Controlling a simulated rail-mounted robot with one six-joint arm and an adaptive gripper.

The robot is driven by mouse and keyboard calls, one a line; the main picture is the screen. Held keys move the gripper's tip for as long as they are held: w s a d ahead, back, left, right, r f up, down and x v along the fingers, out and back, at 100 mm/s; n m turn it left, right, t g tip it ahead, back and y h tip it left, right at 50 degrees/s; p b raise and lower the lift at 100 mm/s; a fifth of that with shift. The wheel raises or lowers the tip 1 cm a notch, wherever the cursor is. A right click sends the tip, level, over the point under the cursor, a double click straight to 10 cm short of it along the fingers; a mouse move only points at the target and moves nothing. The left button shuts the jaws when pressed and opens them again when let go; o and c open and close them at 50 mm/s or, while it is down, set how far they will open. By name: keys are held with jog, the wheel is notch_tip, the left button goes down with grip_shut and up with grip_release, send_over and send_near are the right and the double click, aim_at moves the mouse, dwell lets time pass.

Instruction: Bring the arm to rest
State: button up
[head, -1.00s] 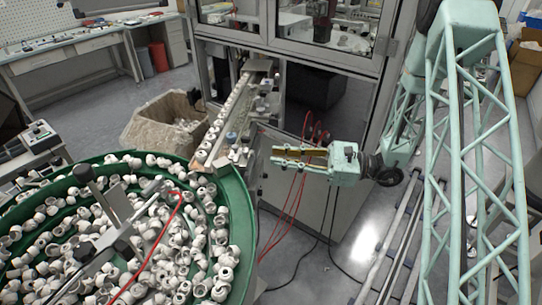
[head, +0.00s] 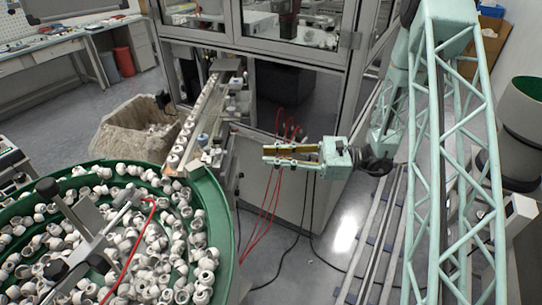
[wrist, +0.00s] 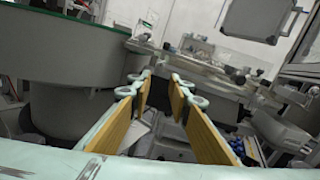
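My gripper (head: 268,156) is at mid-frame in the head view, pointing left, with its mint-green arm reaching in from the right. It hangs in the air in front of the machine cabinet, right of the green feeder bowl and the cap track. In the wrist view my gripper (wrist: 160,88) shows two yellow-padded fingers standing apart with nothing between them. No cap is held.
The green bowl (head: 222,222) full of white caps fills the lower left. The cap track (head: 200,112) runs from it to the cabinet (head: 270,50). Red hoses (head: 272,197) hang below my gripper. Rails (head: 378,232) lie on the floor at right.

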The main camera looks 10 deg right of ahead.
jog(key=shift+r, duration=0.1)
jog(key=s+a+r+n+g+h, duration=0.4)
jog(key=s+r, duration=0.3)
jog(key=s, duration=0.4)
jog(key=s+a+r+n+g+h, duration=0.2)
jog(key=s+r+n+g+h, duration=0.15)
jog(key=s+r+n, duration=0.65)
jog(key=s+d+r+n+t+h+b, duration=0.1)
jog(key=s+d+r+n+t+h, duration=0.1)
jog(key=s+d+h, duration=0.3)
jog(key=s+d+r+n+t+h, duration=0.2)
jog(key=s+d+r+t+h, duration=0.2)
jog(key=s+d, duration=0.4)
jog(key=s+t+h, duration=0.1)
jog(key=s, duration=0.4)
jog(key=shift+d+r+b, duration=0.15)
jog(key=shift+d+b, duration=0.1)
jog(key=shift+b, duration=0.15)
dwell(0.8)
jog(key=shift+t, duration=0.25)
